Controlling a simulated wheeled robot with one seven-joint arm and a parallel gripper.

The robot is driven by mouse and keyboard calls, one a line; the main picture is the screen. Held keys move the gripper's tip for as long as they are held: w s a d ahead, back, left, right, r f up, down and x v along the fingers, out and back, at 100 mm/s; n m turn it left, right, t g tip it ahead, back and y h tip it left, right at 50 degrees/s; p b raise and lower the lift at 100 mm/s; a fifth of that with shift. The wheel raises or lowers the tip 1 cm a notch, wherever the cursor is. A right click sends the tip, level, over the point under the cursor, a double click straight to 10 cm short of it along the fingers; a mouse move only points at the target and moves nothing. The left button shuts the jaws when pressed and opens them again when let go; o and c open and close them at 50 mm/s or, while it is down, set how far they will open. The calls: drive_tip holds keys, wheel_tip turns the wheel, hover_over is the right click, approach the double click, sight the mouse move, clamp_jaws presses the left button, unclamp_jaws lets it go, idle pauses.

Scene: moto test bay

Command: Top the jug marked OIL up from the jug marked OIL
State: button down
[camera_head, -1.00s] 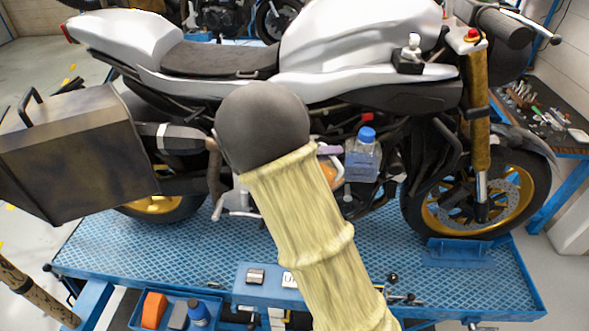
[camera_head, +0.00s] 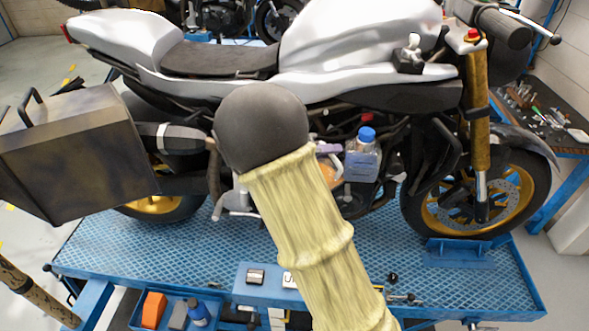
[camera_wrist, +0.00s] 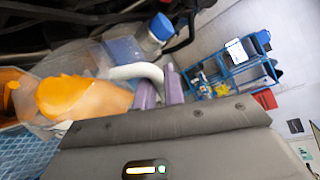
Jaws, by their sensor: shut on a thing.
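My gripper (camera_wrist: 160,90), with purple fingers, is shut on the pale curved handle (camera_wrist: 135,72) of a translucent jug with orange contents (camera_wrist: 85,98). In the head view my arm hides most of this jug; a little orange (camera_head: 327,172) shows beside one purple finger (camera_head: 328,148). A second orange shape (camera_wrist: 12,92) lies at the left edge of the wrist view, perhaps the other jug; it is cut off. No OIL marking is readable on either, and I cannot tell whether liquid is flowing.
A clear bluish container with a blue cap (camera_head: 362,155) stands close to the right of the held jug. The motorcycle (camera_head: 350,45) rises behind, above the blue lift platform (camera_head: 150,250). A blue tray with bottles (camera_head: 198,318) is at the front. A blue rack (camera_wrist: 235,65) stands beyond.

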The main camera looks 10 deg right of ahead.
drive_tip(key=shift+w+a+r+n+g+h, duration=0.15)
drive_tip(key=shift+w+a+r+n+h, duration=0.2)
drive_tip(key=shift+w+r+n, duration=0.3)
drive_tip(key=shift+w+a+r+n+g+h, duration=0.15)
drive_tip(key=shift+w+a+r+n+h, duration=0.1)
drive_tip(key=shift+w+a+r+n, duration=0.25)
idle(6.8)
